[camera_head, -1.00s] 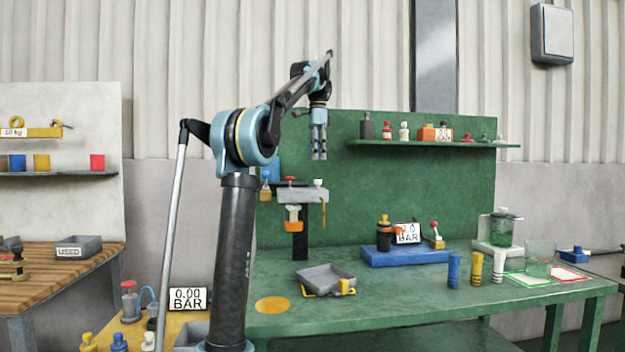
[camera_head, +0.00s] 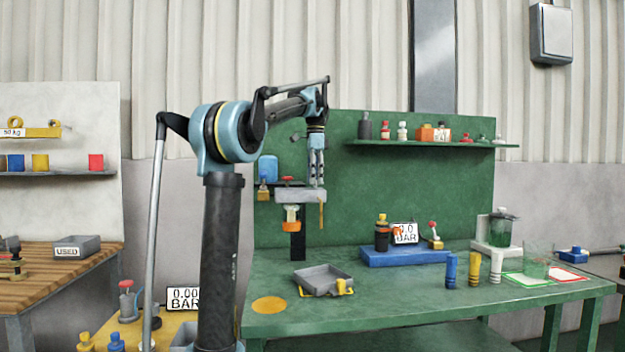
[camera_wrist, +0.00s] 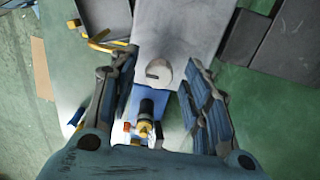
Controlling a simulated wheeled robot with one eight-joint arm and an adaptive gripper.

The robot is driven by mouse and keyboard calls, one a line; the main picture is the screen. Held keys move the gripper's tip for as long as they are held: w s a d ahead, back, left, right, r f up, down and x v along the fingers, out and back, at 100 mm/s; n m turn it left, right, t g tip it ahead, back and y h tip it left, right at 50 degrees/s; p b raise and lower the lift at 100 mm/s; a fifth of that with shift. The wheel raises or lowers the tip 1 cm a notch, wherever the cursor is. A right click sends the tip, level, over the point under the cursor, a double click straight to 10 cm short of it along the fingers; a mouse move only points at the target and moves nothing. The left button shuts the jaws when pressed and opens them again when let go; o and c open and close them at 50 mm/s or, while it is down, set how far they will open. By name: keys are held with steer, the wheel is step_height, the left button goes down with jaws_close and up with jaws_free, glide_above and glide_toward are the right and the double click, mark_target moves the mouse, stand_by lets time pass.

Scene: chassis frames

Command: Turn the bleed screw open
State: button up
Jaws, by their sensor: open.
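The bleed screw (camera_wrist: 158,72) shows in the wrist view as a pale round cap with a dark slot. It sits on the grey block (camera_wrist: 185,22), which is also in the head view (camera_head: 293,196), mounted on a dark post. My gripper (camera_head: 317,184) points straight down over the block's right end. Its fingers hide the pale screw there in the head view. In the wrist view my gripper (camera_wrist: 156,68) is open, with the screw between its spread fingers. I cannot tell whether either finger touches it.
A red knob (camera_head: 288,179) stands on the block's left part, and an orange fitting (camera_head: 291,215) hangs below. A grey tray (camera_head: 323,279) lies on the green bench. A blue base (camera_head: 405,257) with a gauge display (camera_head: 405,233) stands to the right.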

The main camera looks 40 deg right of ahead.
jaws_close()
steer(key=shift+n, duration=0.3)
steer(key=n, duration=0.4)
steer(key=shift+n, duration=0.4)
steer(key=n, duration=0.9)
steer(key=shift+n, duration=2.3)
